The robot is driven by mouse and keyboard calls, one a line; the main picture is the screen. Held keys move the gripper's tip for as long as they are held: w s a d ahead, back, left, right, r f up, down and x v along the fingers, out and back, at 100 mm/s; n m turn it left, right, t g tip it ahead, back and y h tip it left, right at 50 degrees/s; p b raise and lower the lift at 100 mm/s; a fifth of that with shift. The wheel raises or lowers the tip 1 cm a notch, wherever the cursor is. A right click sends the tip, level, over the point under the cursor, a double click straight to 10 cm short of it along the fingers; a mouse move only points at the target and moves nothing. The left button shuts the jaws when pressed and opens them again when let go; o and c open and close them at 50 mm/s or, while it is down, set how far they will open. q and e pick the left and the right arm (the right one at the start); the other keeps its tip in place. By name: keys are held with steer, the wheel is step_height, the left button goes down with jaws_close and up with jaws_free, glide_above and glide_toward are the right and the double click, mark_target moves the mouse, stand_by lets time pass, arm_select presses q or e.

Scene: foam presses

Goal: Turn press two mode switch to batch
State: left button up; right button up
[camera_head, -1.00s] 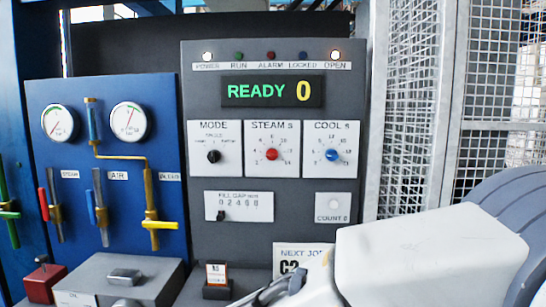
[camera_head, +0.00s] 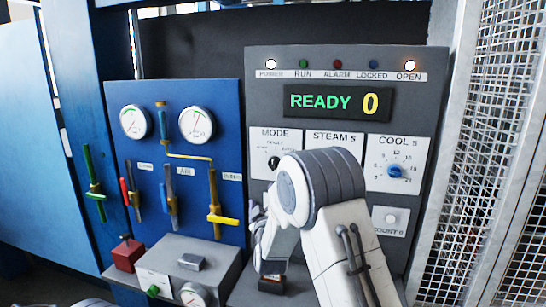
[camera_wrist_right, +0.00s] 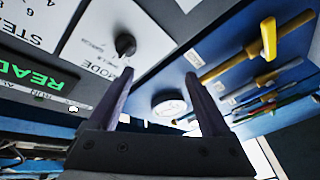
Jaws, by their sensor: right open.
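The mode switch (camera_head: 274,163) is a round black knob on a white plate labelled MODE (camera_head: 262,140), on the grey press panel under the display. In the right wrist view the knob (camera_wrist_right: 125,44) lies just beyond the tip of one finger, apart from it. My right gripper (camera_head: 256,222) is below and slightly left of the knob in the head view, partly hidden by my wrist. In the wrist view its two fingers (camera_wrist_right: 160,75) are spread with nothing between them. The small mode labels are too blurred to read. My left gripper is not in view.
The display (camera_head: 338,102) reads READY 0. My arm covers most of the STEAM plate; the COOL dial (camera_head: 395,171) is clear. Left is a blue panel (camera_head: 135,180) with gauges and a yellow valve handle (camera_head: 223,220). A mesh fence (camera_head: 500,130) stands right.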

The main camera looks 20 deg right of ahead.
arm_select(q)
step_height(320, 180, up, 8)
steer(key=p, duration=0.6)
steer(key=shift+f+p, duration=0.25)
steer(key=shift+p, duration=0.1)
arm_select(e)
steer(key=w+d+r+h, duration=0.1)
steer(key=w+d+r, duration=0.1)
steer(key=w+d, duration=0.1)
steer(key=w+d+r+t+h, duration=0.1)
steer(key=w+d+r, duration=0.2)
steer(key=w, duration=0.3)
steer(key=shift+w+d+h, duration=0.25)
steer(key=shift+d+h, duration=0.05)
steer(key=shift+d, duration=0.3)
steer(key=shift+r, duration=0.1)
